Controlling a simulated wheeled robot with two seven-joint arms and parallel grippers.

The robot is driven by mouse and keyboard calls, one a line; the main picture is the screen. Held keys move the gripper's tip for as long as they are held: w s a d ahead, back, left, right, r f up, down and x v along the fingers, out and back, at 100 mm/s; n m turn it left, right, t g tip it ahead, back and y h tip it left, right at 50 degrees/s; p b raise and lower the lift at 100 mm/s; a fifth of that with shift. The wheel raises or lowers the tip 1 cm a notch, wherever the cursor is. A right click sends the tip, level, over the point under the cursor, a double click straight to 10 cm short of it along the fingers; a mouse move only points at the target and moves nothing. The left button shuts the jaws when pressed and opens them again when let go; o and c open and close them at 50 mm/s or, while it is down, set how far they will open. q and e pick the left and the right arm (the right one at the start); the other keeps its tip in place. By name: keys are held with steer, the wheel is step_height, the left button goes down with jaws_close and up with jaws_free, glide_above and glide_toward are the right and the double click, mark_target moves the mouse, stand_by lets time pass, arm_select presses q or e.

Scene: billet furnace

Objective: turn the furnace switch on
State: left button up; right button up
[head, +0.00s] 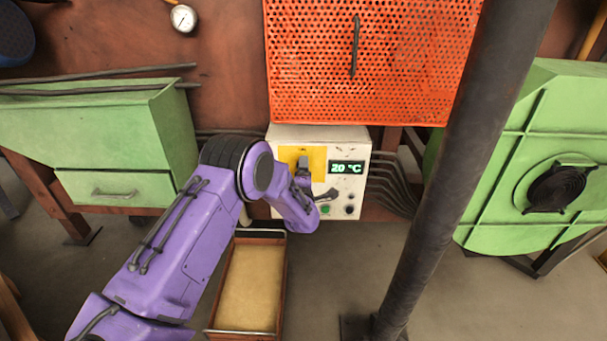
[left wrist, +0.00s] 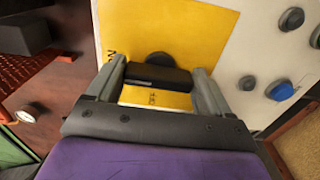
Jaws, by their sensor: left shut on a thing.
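The furnace switch has a dark handle (left wrist: 157,78) on a yellow plate (left wrist: 180,30); the plate also shows in the head view (head: 318,156). The plate is on the front of a white control box (head: 349,146). My left gripper (head: 303,168) is at the plate, with its fingers on both sides of the handle, shut on it, as the left wrist view shows (left wrist: 159,84). The markings on the plate are mostly hidden or too small to read. The box's green display (head: 346,168) reads 20 °C. My right gripper is not in view.
Buttons (head: 325,210) sit low on the box, close to my left wrist. An orange perforated panel (head: 370,60) is directly above. A dark post (head: 455,180) stands to the right. A tray (head: 250,285) is below. Green cabinets (head: 120,130) flank the left side.

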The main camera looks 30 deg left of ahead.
arm_select(q)
steer(key=shift+w+r, duration=0.1)
steer(key=shift+r, duration=0.15)
steer(key=o, duration=0.9)
steer(key=shift+o, duration=0.2)
steer(key=v, duration=1)
steer(key=shift+s+f, duration=0.15)
steer(key=shift+s, duration=0.05)
steer(key=shift+d, duration=0.1)
